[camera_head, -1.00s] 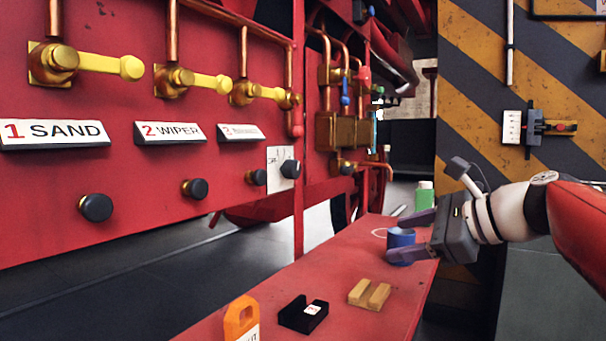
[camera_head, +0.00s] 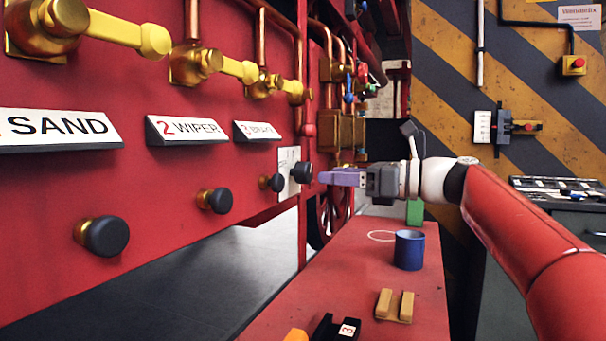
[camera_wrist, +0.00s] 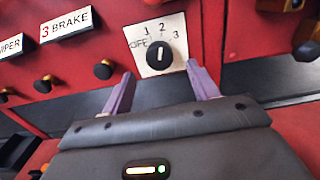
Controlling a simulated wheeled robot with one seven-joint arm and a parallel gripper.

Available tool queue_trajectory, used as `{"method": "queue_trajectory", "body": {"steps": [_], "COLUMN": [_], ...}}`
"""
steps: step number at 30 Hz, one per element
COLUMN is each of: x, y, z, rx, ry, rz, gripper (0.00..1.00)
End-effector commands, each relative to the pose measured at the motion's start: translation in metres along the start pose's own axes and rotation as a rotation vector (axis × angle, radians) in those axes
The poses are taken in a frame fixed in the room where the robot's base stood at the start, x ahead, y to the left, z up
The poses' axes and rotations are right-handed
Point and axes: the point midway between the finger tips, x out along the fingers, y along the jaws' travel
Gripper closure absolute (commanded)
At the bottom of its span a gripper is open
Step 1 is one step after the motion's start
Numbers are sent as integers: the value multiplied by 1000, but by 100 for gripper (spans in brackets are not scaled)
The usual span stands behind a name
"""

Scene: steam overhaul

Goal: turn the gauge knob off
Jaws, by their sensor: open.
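The gauge knob (camera_wrist: 158,58) is round and black, on a white plate (camera_wrist: 142,34) marked OFF, 1, 2 and 3. Its white mark points up, roughly toward the 2. In the head view the knob (camera_head: 302,172) sticks out from the red panel, just left of my fingertips. My gripper (camera_head: 324,177) points at it from the right. In the wrist view my gripper (camera_wrist: 160,78) is open and empty, with its purple fingers apart to the left and right, short of the knob. I cannot see either finger touching it.
Black knobs sit left of the gauge, under the SAND (camera_head: 60,128), WIPER (camera_head: 187,129) and BRAKE (camera_head: 257,131) labels. Below my arm, a red shelf (camera_head: 290,295) carries a blue cup (camera_head: 409,250), a green item (camera_head: 414,212) and a wooden block (camera_head: 394,306).

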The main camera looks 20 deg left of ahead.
Motion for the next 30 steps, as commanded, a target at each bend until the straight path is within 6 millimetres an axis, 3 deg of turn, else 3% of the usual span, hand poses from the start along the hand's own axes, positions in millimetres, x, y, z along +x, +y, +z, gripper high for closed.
{"method": "queue_trajectory", "body": {"steps": [3, 9, 21, 30], "x": [22, 48, 57, 57], "y": [1, 1, 0, 0], "z": [0, 0, 0, 0], "rx": [0, 0, -2, -2], "ry": [1, 2, 2, 2], "rz": [4, 2, -1, -1], "gripper": [41, 41, 41, 80]}}
